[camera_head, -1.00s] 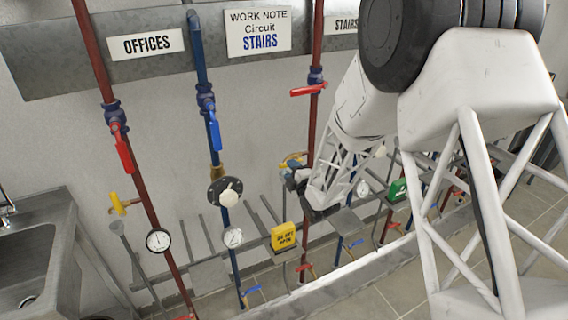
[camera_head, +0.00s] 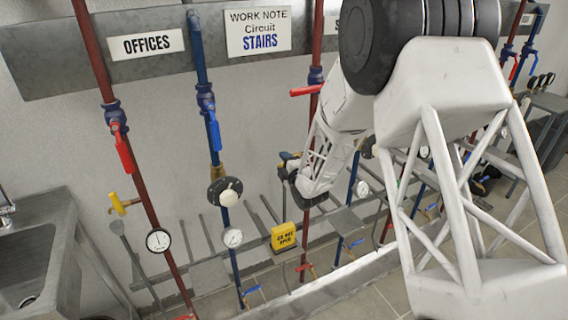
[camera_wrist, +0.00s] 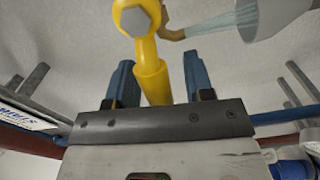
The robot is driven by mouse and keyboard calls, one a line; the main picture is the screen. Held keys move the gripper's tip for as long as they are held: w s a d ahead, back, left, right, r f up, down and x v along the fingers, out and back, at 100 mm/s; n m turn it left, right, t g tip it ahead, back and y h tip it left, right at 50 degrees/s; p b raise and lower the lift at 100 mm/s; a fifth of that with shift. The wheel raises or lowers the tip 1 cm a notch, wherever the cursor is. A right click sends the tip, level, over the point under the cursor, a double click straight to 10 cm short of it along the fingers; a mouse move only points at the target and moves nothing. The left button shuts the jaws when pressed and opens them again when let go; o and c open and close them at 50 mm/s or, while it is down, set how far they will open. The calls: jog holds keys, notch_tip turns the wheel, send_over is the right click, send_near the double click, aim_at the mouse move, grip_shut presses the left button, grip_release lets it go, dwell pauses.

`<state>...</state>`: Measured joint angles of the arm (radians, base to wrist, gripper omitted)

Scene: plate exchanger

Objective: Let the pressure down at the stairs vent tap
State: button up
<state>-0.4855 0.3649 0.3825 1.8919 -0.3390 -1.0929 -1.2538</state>
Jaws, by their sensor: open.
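The yellow vent tap shows in the wrist view as a yellow handle (camera_wrist: 151,78) with a hexagonal end. It runs between the two blue fingers of my gripper (camera_wrist: 157,62), which are open, with a gap on each side. In the head view my gripper (camera_head: 287,166) is at the stairs red pipe (camera_head: 305,230), below its red lever (camera_head: 304,91), which sits crosswise. The tap is mostly hidden there by my gripper and wrist. The work note (camera_head: 258,32) above reads "Circuit STAIRS".
The offices red pipe (camera_head: 92,60), with its own yellow tap (camera_head: 122,204) and gauge (camera_head: 158,240), stands left. A grey cylindrical part (camera_wrist: 268,15) is close by in the wrist view. A sink (camera_head: 45,240) is far left.

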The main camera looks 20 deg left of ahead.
grip_shut()
jog(key=shift+r+m, duration=0.15)
jog(key=shift+m, duration=0.15)
jog(key=shift+w+d+r+m, duration=0.7)
jog(key=shift+d+r+m, duration=0.1)
jog(key=shift+m, duration=1.85)
jog(key=shift+w+d+r+m, duration=0.65)
jog(key=shift+w+r+m, duration=0.15)
jog(key=shift+m, duration=1.8)
jog(key=shift+w+d+r+m, duration=0.65)
jog(key=shift+d+r+m, duration=0.15)
jog(key=shift+m, duration=1.85)
grip_release()
